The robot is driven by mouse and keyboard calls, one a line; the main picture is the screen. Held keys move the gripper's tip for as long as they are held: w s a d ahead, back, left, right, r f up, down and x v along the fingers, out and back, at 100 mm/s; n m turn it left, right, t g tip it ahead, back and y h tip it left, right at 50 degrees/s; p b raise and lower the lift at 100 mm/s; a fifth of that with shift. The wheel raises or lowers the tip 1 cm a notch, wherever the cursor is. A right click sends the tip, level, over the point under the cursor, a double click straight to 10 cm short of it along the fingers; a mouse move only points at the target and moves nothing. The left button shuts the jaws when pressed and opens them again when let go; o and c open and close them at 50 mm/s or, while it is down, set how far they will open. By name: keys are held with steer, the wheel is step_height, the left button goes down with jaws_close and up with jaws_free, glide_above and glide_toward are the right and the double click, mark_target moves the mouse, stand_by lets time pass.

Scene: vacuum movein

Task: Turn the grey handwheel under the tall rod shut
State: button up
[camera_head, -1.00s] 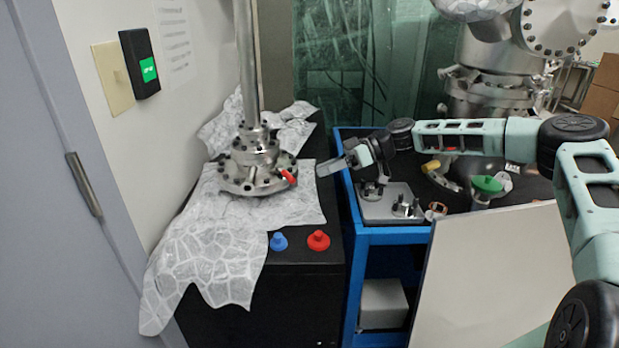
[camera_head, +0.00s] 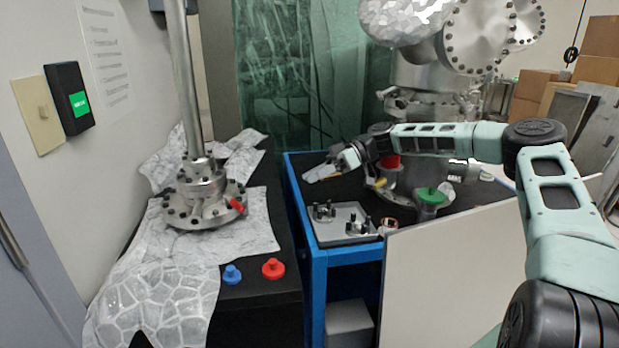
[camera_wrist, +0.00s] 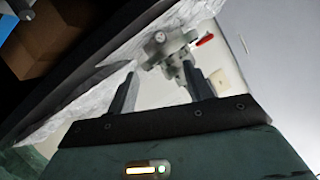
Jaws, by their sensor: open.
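The tall rod (camera_head: 182,85) stands upright on a bolted steel flange (camera_head: 203,205) at the left of the head view. A red handle (camera_head: 237,205) sticks out at the flange's right side. I cannot pick out the grey handwheel in the head view. In the wrist view a grey lobed part (camera_wrist: 160,44), likely the handwheel, shows beyond the fingertips, with a red handle (camera_wrist: 204,40) beside it. My gripper (camera_head: 318,174) is to the right of the flange, clearly apart from it. In the wrist view its two fingers (camera_wrist: 160,85) are spread with nothing between them.
Crumpled foil (camera_head: 155,285) covers much of the black stand. A blue knob (camera_head: 232,274) and a red knob (camera_head: 273,268) sit at its front. A blue cart (camera_head: 318,262) with a grey tray (camera_head: 338,235) stands right. A white panel (camera_head: 440,275) leans before it.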

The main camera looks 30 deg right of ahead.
steer(key=s+n+p, duration=0.1)
steer(key=s+p, duration=0.1)
steer(key=p, duration=0.4)
steer(key=n+t+p, duration=0.2)
steer(key=p, duration=0.5)
glide_toward(253, 218)
steer(key=shift+h, duration=0.4)
steer(key=w+a, duration=0.1)
steer(key=a, duration=0.2)
steer(key=w+a, duration=0.1)
steer(key=a, duration=0.2)
steer(key=w+a, duration=0.1)
steer(key=a, duration=0.2)
steer(key=shift+r, duration=0.15)
